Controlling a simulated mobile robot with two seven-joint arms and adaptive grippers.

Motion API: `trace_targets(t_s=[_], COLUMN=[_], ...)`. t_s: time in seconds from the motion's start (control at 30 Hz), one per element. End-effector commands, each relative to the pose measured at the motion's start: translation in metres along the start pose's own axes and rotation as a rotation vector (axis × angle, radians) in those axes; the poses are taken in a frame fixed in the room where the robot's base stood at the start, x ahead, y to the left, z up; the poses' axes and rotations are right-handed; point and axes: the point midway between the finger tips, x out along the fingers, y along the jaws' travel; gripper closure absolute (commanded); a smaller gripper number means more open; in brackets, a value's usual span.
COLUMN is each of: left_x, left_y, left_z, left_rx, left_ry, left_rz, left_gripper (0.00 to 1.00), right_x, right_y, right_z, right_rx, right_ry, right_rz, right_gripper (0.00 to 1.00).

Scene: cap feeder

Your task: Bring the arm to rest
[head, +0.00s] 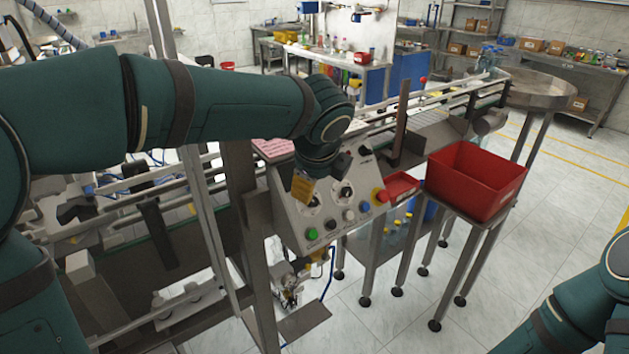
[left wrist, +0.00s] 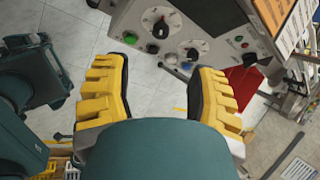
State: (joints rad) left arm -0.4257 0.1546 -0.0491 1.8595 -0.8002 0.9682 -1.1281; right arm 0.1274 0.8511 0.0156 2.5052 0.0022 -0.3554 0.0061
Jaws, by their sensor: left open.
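My left arm, in green sleeving, reaches across the head view from the left. My left gripper (head: 303,188) hangs at its end in front of the control panel (head: 290,222), and only a small yellow part of it shows there. In the left wrist view the left gripper (left wrist: 160,95) has its two yellow fingers wide apart, with bare floor between them and nothing held. The control panel (left wrist: 208,22) lies beyond the fingertips, apart from them. My right arm shows at the lower right of the head view; its gripper is out of frame.
A large red bin (head: 476,180) stands on a metal stand right of the panel, with a small red tray (head: 398,188) beside it. The conveyor (head: 440,105) runs behind to a round metal table (head: 530,88). Machine frame posts stand close under my left arm.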

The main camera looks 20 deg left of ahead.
Motion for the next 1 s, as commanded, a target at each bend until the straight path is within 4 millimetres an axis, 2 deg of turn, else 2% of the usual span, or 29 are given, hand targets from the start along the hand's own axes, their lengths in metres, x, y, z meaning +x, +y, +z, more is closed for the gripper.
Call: trace_targets(t_s=[0.27,0.37,0.47,0.6,0.67,0.8,0.9,1.0], left_x=[0.004,0.024,0.065,0.134,0.161,0.216,0.243,0.259], left_y=[0.001,0.009,0.026,0.071,0.096,0.165,0.217,0.261], left_z=[-0.003,-0.015,-0.042,-0.092,-0.113,-0.157,-0.181,-0.195], left_rx=[-0.006,-0.048,-0.152,-0.422,-0.571,-0.992,-1.332,-1.627], left_ry=[0.007,0.045,0.125,0.267,0.317,0.384,0.370,0.311], left_rz=[0.005,0.028,0.079,0.200,0.266,0.443,0.566,0.652], left_gripper=[0.43,0.43,0.43,0.43,0.43,0.43,0.43,0.43], right_x=[0.000,0.000,0.000,0.000,0.000,0.000,0.000,0.000], right_y=[0.000,0.000,0.000,0.000,0.000,0.000,0.000,0.000], right_z=[0.000,0.000,0.000,0.000,0.000,0.000,0.000,0.000], right_rx=[0.000,0.000,0.000,0.000,0.000,0.000,0.000,0.000], right_ry=[0.000,0.000,0.000,0.000,0.000,0.000,0.000,0.000], right_rz=[0.000,0.000,0.000,0.000,0.000,0.000,0.000,0.000], right_gripper=[1.00,1.00,1.00,1.00,1.00,1.00,1.00,1.00])
